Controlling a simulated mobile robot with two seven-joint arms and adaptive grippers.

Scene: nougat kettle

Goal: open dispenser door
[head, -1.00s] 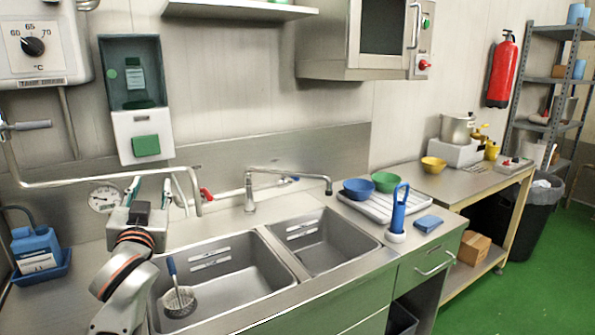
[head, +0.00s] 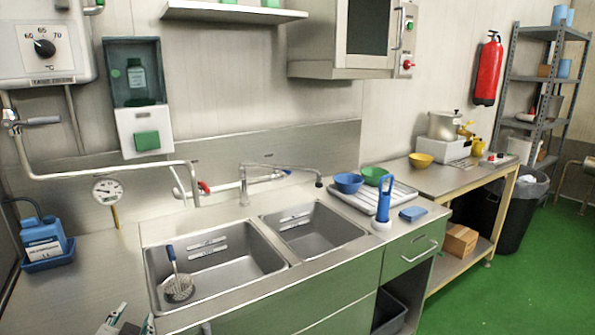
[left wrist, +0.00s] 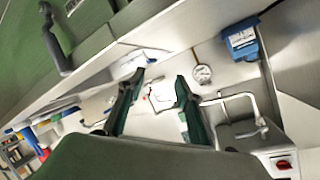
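The dispenser (head: 137,97) hangs on the back wall at the upper left of the head view. Its dark, see-through upper part shows a green bottle (head: 137,79) inside. Its white lower part (head: 132,120) carries a green plate (head: 147,141). I cannot make out a gap at the door, which looks closed. My left gripper (head: 133,319) is low at the bottom edge of the head view, well below the dispenser and partly cut off. In the left wrist view its two dark green fingers (left wrist: 156,85) stand apart with nothing held. My right gripper is in neither view.
A bent pipe (head: 100,175) and a round gauge (head: 106,191) are below the dispenser. A blue jug (head: 42,240) stands at the left. The counter left of the sink has bare room.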

